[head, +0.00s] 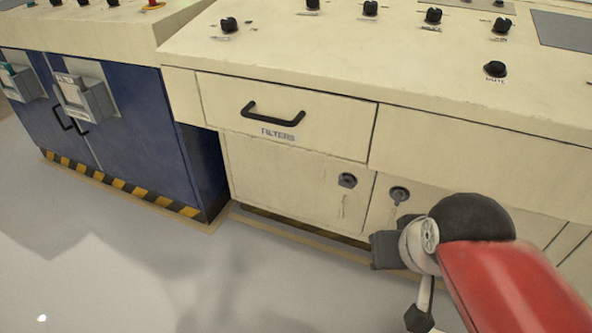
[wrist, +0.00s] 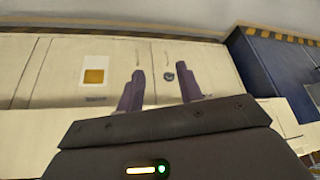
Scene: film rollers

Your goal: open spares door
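Two cream cabinet doors sit below a drawer lettered FILTERS (head: 278,133). The left door (head: 285,185) has a dark round knob (head: 347,180) near its right edge and looks shut. The right door (head: 385,222) has a similar knob (head: 399,194); my arm covers much of it. I cannot read a spares label in either view. The wrist view is upside down and shows a knob (wrist: 169,77) and a door with a yellow square (wrist: 94,76) and a small unreadable label (wrist: 96,99). My gripper (wrist: 160,82) has its fingers apart, nothing between them, short of the doors.
A black drawer handle (head: 272,118) sticks out above the left door. The worktop (head: 330,45) carries several black knobs. A blue cabinet (head: 125,120) with a striped base stands left. The grey floor (head: 110,250) in front is clear.

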